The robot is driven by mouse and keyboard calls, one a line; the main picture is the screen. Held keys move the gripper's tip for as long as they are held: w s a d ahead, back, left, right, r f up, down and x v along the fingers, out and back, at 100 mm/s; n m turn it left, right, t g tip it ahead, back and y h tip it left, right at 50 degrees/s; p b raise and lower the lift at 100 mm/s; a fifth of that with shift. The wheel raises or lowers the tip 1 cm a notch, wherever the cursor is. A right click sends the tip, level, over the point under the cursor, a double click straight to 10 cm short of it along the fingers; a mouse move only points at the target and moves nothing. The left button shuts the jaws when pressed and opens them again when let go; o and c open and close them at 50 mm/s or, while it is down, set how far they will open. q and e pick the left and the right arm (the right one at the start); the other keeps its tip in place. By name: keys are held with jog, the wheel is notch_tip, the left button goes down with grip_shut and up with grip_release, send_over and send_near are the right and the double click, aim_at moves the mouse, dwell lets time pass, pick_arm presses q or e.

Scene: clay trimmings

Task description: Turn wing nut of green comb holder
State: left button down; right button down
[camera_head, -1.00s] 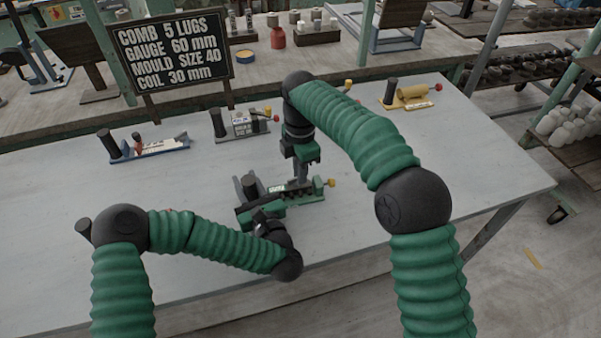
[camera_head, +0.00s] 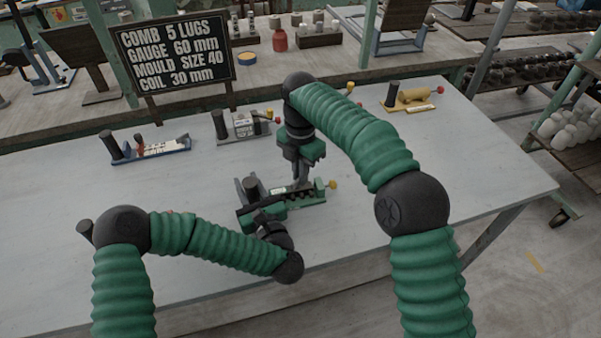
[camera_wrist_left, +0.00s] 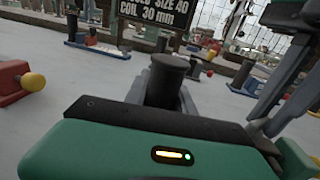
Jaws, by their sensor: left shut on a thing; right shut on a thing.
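The green comb holder (camera_head: 306,199) lies on the grey bench in the head view, with a dark upright post at its left and a yellow knob (camera_head: 332,184) at its right end. My right gripper (camera_head: 301,183) points straight down onto its middle and is shut; its fingers hide the wing nut. In the left wrist view, a black post (camera_wrist_left: 166,80) stands close behind a green housing with a small lit display.
A blue holder (camera_head: 160,149), a grey holder (camera_head: 240,128) and a yellow holder (camera_head: 410,97) stand further back. A red holder with a yellow knob (camera_wrist_left: 33,82) is at the left in the left wrist view. A lettered board (camera_head: 172,50) stands behind.

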pick_arm(q)
jog(key=shift+a, duration=0.1)
pick_arm(e)
jog(key=shift+w+d, duration=0.1)
jog(key=shift+d, duration=0.15)
jog(key=c, duration=1.6)
grip_release()
jog(key=shift+o, duration=0.3)
jog(key=shift+a, duration=0.15)
jog(key=shift+r, duration=0.1)
notch_tip(320, 180, up, 7)
jog(key=shift+r, duration=0.15)
pick_arm(q)
jog(key=c, duration=1)
grip_release()
